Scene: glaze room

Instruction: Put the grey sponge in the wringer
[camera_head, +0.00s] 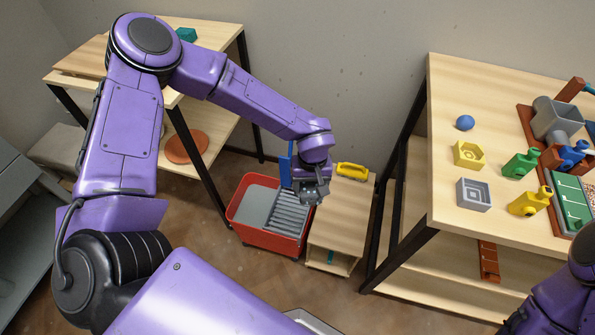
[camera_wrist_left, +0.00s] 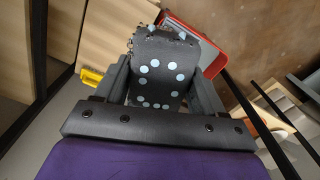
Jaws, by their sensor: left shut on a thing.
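The grey sponge (camera_wrist_left: 165,62) is a dark, rough-edged block with light blue dots, seen in the left wrist view. My left gripper (camera_wrist_left: 160,85) is shut on it, with one finger on each side. In the head view my left gripper (camera_head: 312,190) is above the right edge of the red mop bucket; the sponge is hard to tell from the dark fingers there. The wringer (camera_head: 288,213) is a grey slatted part at the right side of the bucket (camera_head: 268,245). Part of the wringer is hidden behind my gripper. My right gripper is out of view.
A low wooden stand (camera_head: 340,225) is right beside the bucket, with a yellow object (camera_head: 352,170) at its back. A blue upright part (camera_head: 285,168) rises behind the wringer. A wooden table (camera_head: 455,95) with bottles and moulds is at the right. Shelves (camera_head: 215,130) stand at the left.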

